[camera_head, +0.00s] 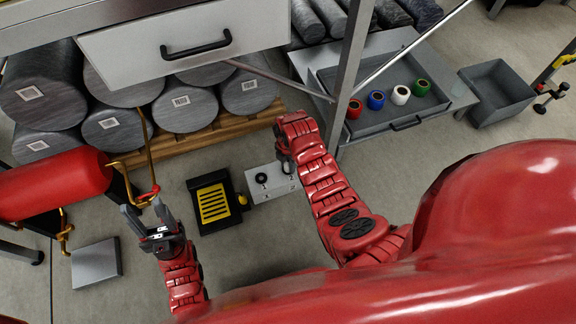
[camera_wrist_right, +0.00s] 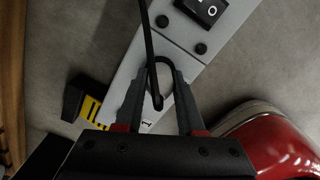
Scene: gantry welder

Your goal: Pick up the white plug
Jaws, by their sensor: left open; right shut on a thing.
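The white plug (camera_head: 400,95) stands in the open grey drawer (camera_head: 350,118) at the upper right of the head view, between a blue plug (camera_head: 376,100) and a green plug (camera_head: 421,87). My right gripper (camera_head: 284,160) is left of and below the drawer, well apart from the white plug, over a grey switch box (camera_head: 262,190). In the right wrist view its fingers (camera_wrist_right: 160,78) are shut on a black loop (camera_wrist_right: 158,98) with a thin dark rod or cable. My left gripper (camera_head: 143,207) is open and empty, at the lower left.
A red plug (camera_head: 354,109) is left of the blue one. A table leg (camera_head: 350,70) rises beside the drawer. A grey bin (camera_head: 497,93) stands right of it. A red cylinder (camera_head: 55,185) and a black-yellow pedal (camera_head: 213,203) are near my left gripper.

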